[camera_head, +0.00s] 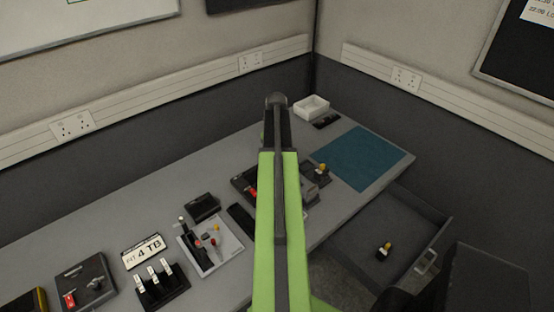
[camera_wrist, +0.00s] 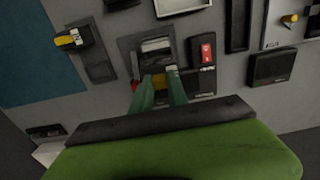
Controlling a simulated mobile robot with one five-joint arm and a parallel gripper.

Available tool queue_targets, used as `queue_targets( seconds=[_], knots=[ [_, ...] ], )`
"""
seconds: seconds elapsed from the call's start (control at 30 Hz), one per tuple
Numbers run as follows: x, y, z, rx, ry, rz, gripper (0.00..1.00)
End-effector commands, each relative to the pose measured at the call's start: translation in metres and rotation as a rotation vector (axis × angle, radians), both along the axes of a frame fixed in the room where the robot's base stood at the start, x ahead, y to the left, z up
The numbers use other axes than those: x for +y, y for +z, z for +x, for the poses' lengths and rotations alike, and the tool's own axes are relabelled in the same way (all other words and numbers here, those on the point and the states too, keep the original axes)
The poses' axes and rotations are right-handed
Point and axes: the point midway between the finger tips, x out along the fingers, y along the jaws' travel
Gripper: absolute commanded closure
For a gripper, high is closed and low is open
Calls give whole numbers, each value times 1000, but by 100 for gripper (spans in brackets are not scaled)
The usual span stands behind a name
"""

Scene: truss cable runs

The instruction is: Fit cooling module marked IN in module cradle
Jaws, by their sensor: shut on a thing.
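The fixture partly shows in the head view (camera_head: 309,188), where my green arm hides my gripper. Another yellow-topped module (camera_wrist: 72,38) sits on a dark base left of the fixture; it also shows in the head view (camera_head: 320,169).
A black box with a red switch (camera_wrist: 203,49) stands close to the right of my fingers. A blue mat (camera_head: 361,158) and a white box (camera_head: 311,107) lie farther along the bench.

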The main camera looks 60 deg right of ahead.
Motion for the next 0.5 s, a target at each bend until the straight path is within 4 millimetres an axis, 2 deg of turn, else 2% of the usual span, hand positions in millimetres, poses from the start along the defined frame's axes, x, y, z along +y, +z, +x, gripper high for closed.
queue_targets(
  seconds=[0.27, 0.5],
  knots=[
    [-1, -5, 1, 0, -9, 0, 100],
    [-1, -27, 1, 0, -8, 0, 100]
  ],
)
